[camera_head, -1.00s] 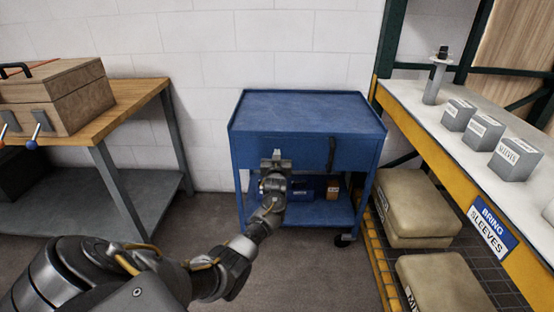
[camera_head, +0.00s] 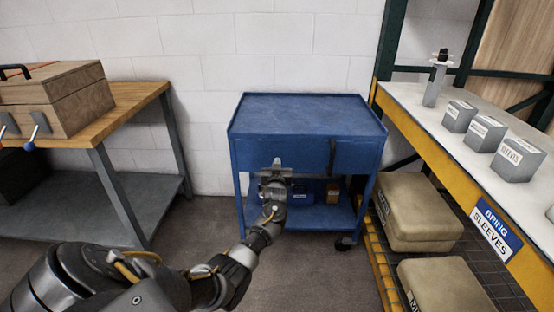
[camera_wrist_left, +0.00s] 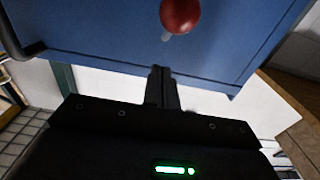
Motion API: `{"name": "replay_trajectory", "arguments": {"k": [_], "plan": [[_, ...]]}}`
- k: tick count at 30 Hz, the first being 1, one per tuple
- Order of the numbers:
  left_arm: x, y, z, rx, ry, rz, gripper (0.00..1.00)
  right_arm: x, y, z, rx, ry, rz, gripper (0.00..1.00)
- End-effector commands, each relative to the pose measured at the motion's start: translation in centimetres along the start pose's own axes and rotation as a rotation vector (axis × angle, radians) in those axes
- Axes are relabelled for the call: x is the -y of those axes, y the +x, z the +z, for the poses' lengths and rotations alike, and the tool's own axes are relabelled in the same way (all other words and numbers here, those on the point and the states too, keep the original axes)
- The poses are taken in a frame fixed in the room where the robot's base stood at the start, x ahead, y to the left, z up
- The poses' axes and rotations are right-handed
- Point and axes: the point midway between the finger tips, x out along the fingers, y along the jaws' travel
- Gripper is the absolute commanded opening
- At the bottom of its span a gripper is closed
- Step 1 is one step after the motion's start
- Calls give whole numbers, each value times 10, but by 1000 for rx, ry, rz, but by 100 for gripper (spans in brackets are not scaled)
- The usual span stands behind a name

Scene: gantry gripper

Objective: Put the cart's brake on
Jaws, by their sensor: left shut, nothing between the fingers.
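The blue cart (camera_head: 305,117) stands against the wall between the bench and the rack. My left gripper (camera_head: 276,163) is in front of the cart's front panel, shut and empty. In the left wrist view, a red ball knob (camera_wrist_left: 180,14) on a short pale stem shows against the blue panel (camera_wrist_left: 105,30), beyond the shut fingertips (camera_wrist_left: 162,70) and apart from them. The knob is hidden in the head view. A caster (camera_head: 345,242) shows below the cart's right side. My right gripper is not in view.
A dark handle (camera_head: 332,156) is on the cart's front, right of my gripper. A wooden bench (camera_head: 140,98) with a wooden case stands left. A yellow-edged rack (camera_head: 425,140) with grey boxes stands close on the right. Floor is free between bench and cart.

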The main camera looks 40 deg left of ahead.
Motion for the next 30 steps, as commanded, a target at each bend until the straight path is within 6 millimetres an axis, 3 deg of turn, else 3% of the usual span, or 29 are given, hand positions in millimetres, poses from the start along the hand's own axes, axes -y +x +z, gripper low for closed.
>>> {"name": "replay_trajectory", "arguments": {"k": [4, 13, 22, 30], "plan": [[0, -9, -11, 1, 0, 0, 0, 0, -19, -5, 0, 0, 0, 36], [0, -18, -11, 1, 0, 0, 0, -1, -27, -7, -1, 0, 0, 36], [0, -64, -15, 2, 0, 0, 0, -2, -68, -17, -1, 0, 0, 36], [0, -84, -10, -1, 0, -1, 0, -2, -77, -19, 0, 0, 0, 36]]}}
